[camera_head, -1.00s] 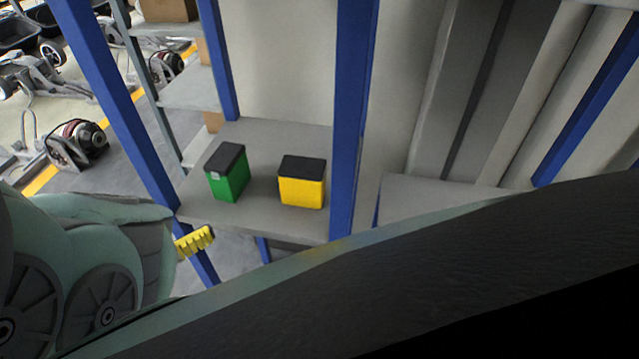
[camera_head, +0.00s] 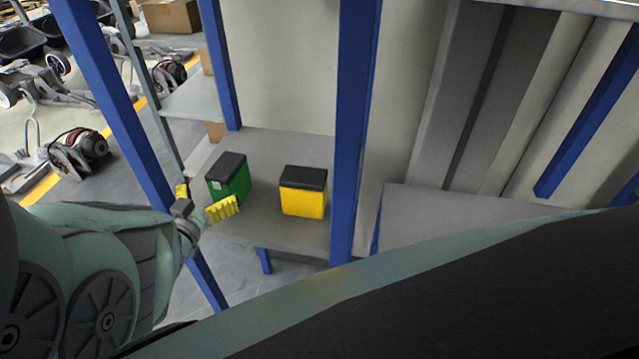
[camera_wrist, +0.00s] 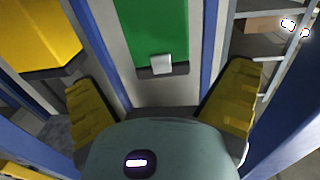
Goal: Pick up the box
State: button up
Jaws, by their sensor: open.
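A green box with a black lid (camera_head: 229,178) stands on a grey shelf (camera_head: 272,228). A yellow box with a black lid (camera_head: 303,192) stands to its right on the same shelf. My gripper (camera_head: 203,202) has yellow fingers and is at the shelf's front edge, just in front of the green box. In the wrist view my gripper (camera_wrist: 165,100) is open, with its fingers wide apart and nothing between them. The green box (camera_wrist: 160,32) shows ahead, between and beyond the fingers. The yellow box (camera_wrist: 38,38) is at upper left there.
Blue posts frame the shelf: one at the front left (camera_head: 118,115) beside my gripper, one (camera_head: 354,130) right of the yellow box. A second grey shelf (camera_head: 440,225) on the right looks empty. A cardboard box (camera_head: 172,16) is at the back.

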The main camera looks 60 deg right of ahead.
aim_at(216, 184)
jog(key=b+x, duration=0.1)
jog(key=x, duration=0.4)
jog(key=shift+w+r, duration=0.1)
jog(key=shift+r, duration=0.05)
jog(key=shift+a, duration=0.1)
jog(key=shift+c, duration=0.2)
jog(key=c, duration=1.3)
notch_tip(216, 184, up, 18)
jog(key=p, duration=0.8)
